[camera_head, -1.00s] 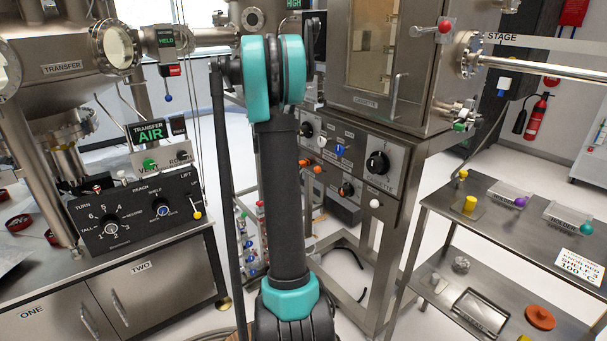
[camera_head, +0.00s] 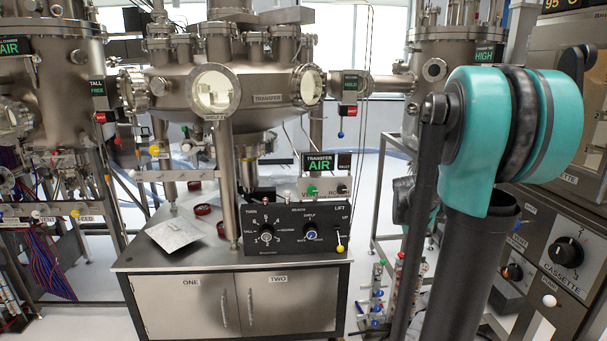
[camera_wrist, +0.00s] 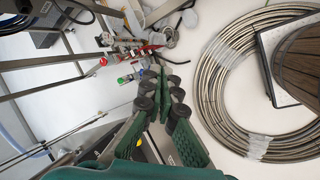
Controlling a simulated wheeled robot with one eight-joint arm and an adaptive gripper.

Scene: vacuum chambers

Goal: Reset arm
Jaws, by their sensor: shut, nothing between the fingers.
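My arm (camera_head: 500,150), with teal joint covers and a dark grey link, stands at the right of the head view, folded at a high joint. My gripper (camera_wrist: 165,76) shows in the wrist view, with its green pads and dark knuckles. Its fingers are together and hold nothing. It points down towards the pale floor, with a coil of ribbed metal hose (camera_wrist: 225,85) on the floor to its right. I cannot make out the gripper clearly in the head view.
A steel cabinet (camera_head: 190,300) with a black control box (camera_head: 295,228) stands ahead, below the transfer chamber (camera_head: 262,85). The cassette panel (camera_head: 565,255) is close on the right, beside my arm. A dark round-topped object (camera_wrist: 300,62) lies at the wrist view's right edge.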

